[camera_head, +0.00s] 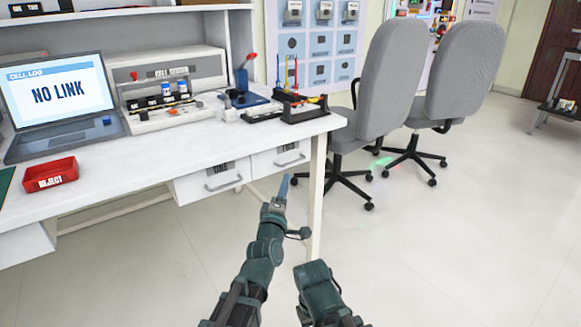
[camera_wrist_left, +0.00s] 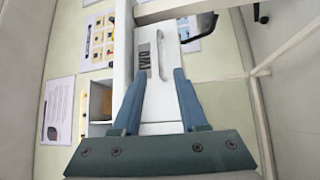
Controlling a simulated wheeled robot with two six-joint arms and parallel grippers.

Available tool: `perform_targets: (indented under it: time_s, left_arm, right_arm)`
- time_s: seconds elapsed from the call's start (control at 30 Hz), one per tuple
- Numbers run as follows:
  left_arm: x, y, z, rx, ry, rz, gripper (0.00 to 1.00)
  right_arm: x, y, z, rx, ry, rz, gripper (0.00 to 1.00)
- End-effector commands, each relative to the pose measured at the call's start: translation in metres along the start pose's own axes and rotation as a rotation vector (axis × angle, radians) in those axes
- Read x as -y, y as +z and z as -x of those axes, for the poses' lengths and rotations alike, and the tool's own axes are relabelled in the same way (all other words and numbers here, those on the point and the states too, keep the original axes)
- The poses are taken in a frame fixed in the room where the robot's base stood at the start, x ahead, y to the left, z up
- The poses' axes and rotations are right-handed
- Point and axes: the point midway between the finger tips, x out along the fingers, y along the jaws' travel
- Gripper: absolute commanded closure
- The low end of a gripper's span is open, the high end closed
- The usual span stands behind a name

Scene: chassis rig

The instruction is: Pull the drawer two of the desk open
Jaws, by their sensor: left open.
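The white desk (camera_head: 110,155) has two drawers side by side under its top at the right end. My right gripper is out of view.
A desk leg (camera_head: 317,190) stands right of the drawers, close to my left arm. Two grey chairs (camera_head: 388,80) are beyond it. A laptop (camera_head: 60,100), a red reject bin (camera_head: 50,174) and a tool rack (camera_head: 300,105) are on the desk. The floor in front is clear.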

Motion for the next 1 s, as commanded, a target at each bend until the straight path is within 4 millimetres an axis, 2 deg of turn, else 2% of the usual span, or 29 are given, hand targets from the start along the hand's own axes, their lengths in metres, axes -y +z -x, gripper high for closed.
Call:
perform_targets:
  time_s: [0.03, 0.1, 0.4, 0.6, 0.93, 0.97, 1.0]
  left_arm:
    - [-0.001, 0.0, -0.018, 0.0, 0.0, -0.001, 0.58]
    - [-0.001, 0.0, -0.032, 0.0, 0.0, -0.001, 0.58]
    - [0.0, 0.0, -0.079, 0.0, -0.001, -0.001, 0.58]
    - [0.0, 0.0, -0.092, 0.0, -0.001, -0.001, 0.58]
    - [0.0, 0.0, -0.093, 0.0, -0.001, -0.001, 0.58]
    - [0.0, 0.0, -0.093, 0.0, -0.001, -0.001, 0.59]
    - [0.0, 0.0, -0.093, 0.0, -0.001, -0.001, 0.67]
  right_arm:
    - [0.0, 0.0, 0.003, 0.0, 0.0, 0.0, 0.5]
    - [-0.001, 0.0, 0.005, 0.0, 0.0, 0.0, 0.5]
    - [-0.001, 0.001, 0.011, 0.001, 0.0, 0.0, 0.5]
    - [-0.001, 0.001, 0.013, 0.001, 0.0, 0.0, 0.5]
    - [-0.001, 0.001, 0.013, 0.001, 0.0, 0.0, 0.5]
    - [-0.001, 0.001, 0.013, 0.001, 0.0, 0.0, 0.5]
    - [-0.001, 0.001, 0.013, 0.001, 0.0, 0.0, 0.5]
